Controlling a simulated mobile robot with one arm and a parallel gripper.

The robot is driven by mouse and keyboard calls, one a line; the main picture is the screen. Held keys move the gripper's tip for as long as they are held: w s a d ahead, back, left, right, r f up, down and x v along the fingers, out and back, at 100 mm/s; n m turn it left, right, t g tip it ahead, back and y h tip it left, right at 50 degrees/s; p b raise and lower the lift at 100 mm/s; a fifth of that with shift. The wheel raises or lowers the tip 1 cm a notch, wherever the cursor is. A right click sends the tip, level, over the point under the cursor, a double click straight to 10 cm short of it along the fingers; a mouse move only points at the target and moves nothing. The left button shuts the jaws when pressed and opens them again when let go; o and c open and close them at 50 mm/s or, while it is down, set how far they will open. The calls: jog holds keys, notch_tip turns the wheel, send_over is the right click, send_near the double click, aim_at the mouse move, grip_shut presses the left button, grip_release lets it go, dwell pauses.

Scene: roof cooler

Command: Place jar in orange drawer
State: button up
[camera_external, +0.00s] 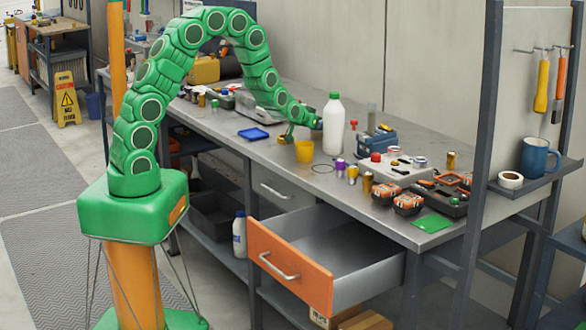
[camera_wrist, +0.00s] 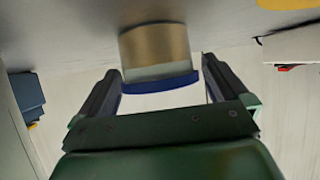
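A jar-like cylinder (camera_wrist: 154,45) with a tan body and a blue band shows in the wrist view, which looks upside down. It lies between the fingers of my gripper (camera_wrist: 160,68), near their tips. The fingers are spread about as wide as the cylinder; I see no clear grip. In the external view my gripper (camera_external: 318,123) is low over the workbench, beside a white bottle. The jar cannot be made out there, perhaps hidden by the bottle or gripper. The orange drawer (camera_external: 289,267) is pulled out, and its visible grey interior looks empty.
The white bottle (camera_external: 333,126) with a green cap and a yellow cup (camera_external: 304,151) stand near my gripper. An upright post (camera_external: 480,150) rises near the right end.

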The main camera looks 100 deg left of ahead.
jog(key=shift+r, duration=0.2)
jog(key=v, duration=1.2)
dwell(0.4)
jog(key=shift+f, duration=0.1)
jog(key=w+a+h, duration=0.1)
jog(key=w+a+g+h, duration=0.1)
jog(key=a, duration=0.1)
jog(key=w+a+f+h, duration=0.1)
jog(key=shift+w+a+g, duration=0.2)
jog(key=shift+a+g, duration=0.1)
jog(key=shift+a, duration=0.1)
jog(key=shift+w+a+r+g+h, duration=0.25)
jog(key=shift+a+h, duration=0.1)
jog(key=shift+h, duration=0.1)
jog(key=shift+w+a+r+g+h, duration=0.15)
jog(key=shift+a+g+h, duration=0.1)
jog(key=shift+a+h, duration=0.15)
jog(key=shift+a+r+g+h, duration=0.3)
jog(key=shift+r+g+h, duration=0.2)
jog(key=shift+h, duration=0.15)
jog(key=shift+s, duration=0.15)
jog(key=shift+d+x, duration=0.15)
jog(key=shift+x, duration=1.7)
jog(key=shift+d+x, duration=0.2)
jog(key=shift+x, duration=1.7)
jog(key=shift+f, duration=0.1)
